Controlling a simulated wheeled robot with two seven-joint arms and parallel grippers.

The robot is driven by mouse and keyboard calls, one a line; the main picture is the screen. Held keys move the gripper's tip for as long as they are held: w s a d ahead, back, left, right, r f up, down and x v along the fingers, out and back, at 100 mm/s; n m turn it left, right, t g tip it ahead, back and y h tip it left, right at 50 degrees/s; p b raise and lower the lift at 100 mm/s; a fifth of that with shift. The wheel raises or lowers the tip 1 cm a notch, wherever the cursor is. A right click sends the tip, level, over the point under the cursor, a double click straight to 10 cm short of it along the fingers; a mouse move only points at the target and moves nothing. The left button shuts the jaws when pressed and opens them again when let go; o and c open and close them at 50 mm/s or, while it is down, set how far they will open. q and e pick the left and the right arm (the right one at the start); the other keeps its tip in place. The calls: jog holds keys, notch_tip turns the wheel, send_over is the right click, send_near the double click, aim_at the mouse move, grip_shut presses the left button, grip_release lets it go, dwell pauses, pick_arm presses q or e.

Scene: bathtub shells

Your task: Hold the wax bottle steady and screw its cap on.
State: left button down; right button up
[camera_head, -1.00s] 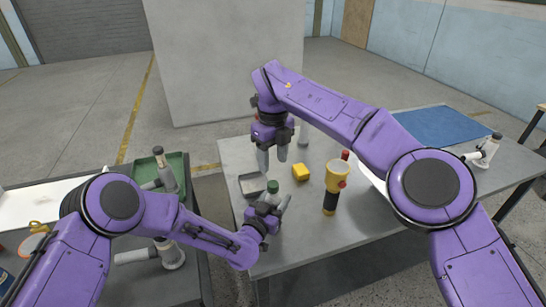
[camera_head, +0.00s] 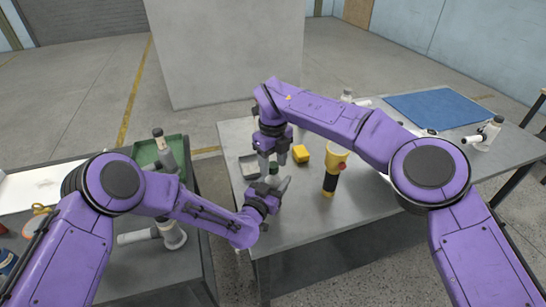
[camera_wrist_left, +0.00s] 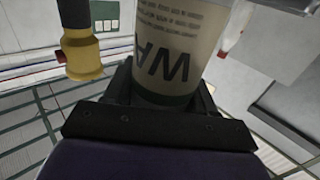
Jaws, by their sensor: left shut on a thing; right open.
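The wax bottle (camera_wrist_left: 165,45) is pale, with dark lettering and a green band, and fills the middle of the left wrist view. My left gripper (camera_head: 273,184) is shut on it near the front left of the grey table, and its jaws (camera_wrist_left: 160,88) show around the bottle. In the head view a green top (camera_head: 274,169) shows above the left gripper. I cannot tell whether it is a separate cap or how it is seated. My right gripper (camera_head: 273,159) is open, pointing down directly over the green top, its fingertips close to it.
A yellow block (camera_head: 303,154) and a yellow-and-black torch-like object (camera_head: 332,178) stand right of the grippers. A grey tray (camera_head: 249,166) lies just left. A blue mat (camera_head: 438,117) is at the back right. A green bin (camera_head: 150,152) stands on the left cart.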

grip_shut()
jog(key=shift+o, duration=0.7)
grip_release()
jog(key=shift+r, duration=0.15)
pick_arm(q)
jog(key=shift+c, duration=1.4)
grip_release()
pick_arm(e)
notch_tip(320, 180, up, 12)
jog(key=shift+f, duration=0.2)
